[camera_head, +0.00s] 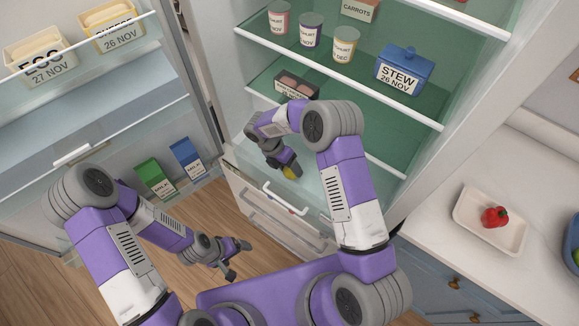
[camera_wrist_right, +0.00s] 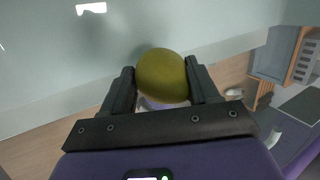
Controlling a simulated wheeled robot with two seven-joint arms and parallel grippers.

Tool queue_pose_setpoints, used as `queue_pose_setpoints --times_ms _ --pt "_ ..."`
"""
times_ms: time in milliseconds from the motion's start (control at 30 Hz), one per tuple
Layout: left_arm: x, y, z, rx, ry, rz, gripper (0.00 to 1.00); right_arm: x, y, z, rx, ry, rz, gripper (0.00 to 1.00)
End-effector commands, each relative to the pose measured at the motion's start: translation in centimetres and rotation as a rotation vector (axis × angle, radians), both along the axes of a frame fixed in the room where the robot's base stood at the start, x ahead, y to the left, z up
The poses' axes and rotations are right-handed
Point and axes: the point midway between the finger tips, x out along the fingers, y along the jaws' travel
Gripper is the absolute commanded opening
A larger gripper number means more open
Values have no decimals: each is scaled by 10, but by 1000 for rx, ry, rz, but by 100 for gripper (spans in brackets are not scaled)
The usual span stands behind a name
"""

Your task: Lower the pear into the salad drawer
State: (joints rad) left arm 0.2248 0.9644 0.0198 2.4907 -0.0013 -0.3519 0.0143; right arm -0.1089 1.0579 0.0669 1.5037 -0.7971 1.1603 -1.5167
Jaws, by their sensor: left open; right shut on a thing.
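The yellow-green pear (camera_head: 291,172) is between the fingers of my right gripper (camera_head: 288,165), above the lower front of the fridge. In the right wrist view the pear (camera_wrist_right: 162,76) is gripped between both fingers, with a pale glassy surface beyond it. The salad drawer (camera_head: 268,212) appears to be among the clear fronts at the fridge's bottom, below a white handle (camera_head: 285,198). My right arm and gripper hide part of this area, and I cannot tell how far the drawer is out. My left gripper (camera_head: 238,261) is open and empty over the wooden floor.
The open fridge door (camera_head: 100,115) stands at left, with egg and cheese boxes and two milk cartons. Shelves above hold yoghurts, a blue stew pot (camera_head: 404,71) and a dark package (camera_head: 296,84). A white tray (camera_head: 490,240) with a red pepper is on the right counter.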

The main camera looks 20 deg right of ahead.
Motion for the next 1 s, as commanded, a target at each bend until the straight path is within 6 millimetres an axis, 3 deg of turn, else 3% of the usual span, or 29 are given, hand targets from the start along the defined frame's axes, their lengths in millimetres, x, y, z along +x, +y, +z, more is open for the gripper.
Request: queue_pose_setpoints --times_ms 1000 --pt "0 0 -11 0 0 0 87 0 0 -16 0 0 0 25"
